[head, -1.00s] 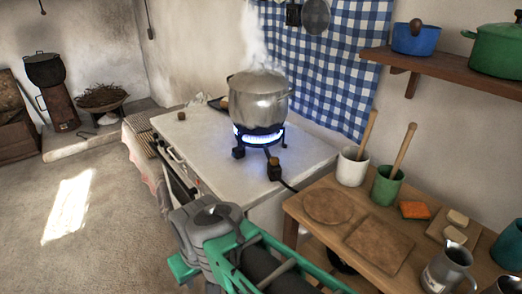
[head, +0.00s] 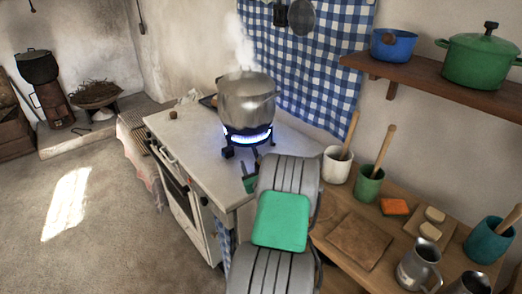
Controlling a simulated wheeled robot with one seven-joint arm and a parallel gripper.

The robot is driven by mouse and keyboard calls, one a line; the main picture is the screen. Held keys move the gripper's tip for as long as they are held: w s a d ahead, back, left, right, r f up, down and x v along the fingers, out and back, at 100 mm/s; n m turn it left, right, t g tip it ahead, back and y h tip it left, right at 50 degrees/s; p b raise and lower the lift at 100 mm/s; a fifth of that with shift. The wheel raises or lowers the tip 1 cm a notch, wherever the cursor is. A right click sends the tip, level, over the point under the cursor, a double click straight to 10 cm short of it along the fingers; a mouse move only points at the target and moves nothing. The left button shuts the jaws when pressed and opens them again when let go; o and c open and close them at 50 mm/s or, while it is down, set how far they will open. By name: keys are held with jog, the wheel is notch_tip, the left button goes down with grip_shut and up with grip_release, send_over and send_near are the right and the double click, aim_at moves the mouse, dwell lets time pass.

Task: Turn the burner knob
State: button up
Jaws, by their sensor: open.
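A steel pot (head: 248,102) steams on the black gas burner (head: 247,148), which stands on the pale stove top. A ring of blue flame (head: 248,136) burns under the pot. My gripper (head: 250,180) is just in front of the burner, low over the stove's right side. Only a small part of its fingers shows past my grey and green wrist; they are open. The burner knob and the hose on the burner's near side are hidden behind my gripper and wrist, so I cannot tell whether the fingers touch the knob.
The stove top (head: 190,140) is mostly clear on the left. A wooden side table at right holds a white cup (head: 336,168), a green cup (head: 368,188), an orange sponge (head: 394,207), a board (head: 359,243) and a metal mug (head: 417,264). A shelf (head: 430,84) with pots hangs above.

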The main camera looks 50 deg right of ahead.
jog(key=s+m, duration=0.1)
jog(key=s+d+f+m+h, duration=0.1)
jog(key=s+d+m, duration=0.1)
jog(key=shift+s+d+f+m+g, duration=0.15)
jog(key=shift+f+m+g, duration=0.15)
jog(key=shift+f, duration=0.1)
jog(key=shift+d, duration=0.1)
jog(key=p+x, duration=0.2)
jog(key=x, duration=0.5)
jog(key=shift+w+d, duration=0.25)
jog(key=shift+d, duration=0.05)
jog(key=shift+c, duration=0.4)
grip_shut()
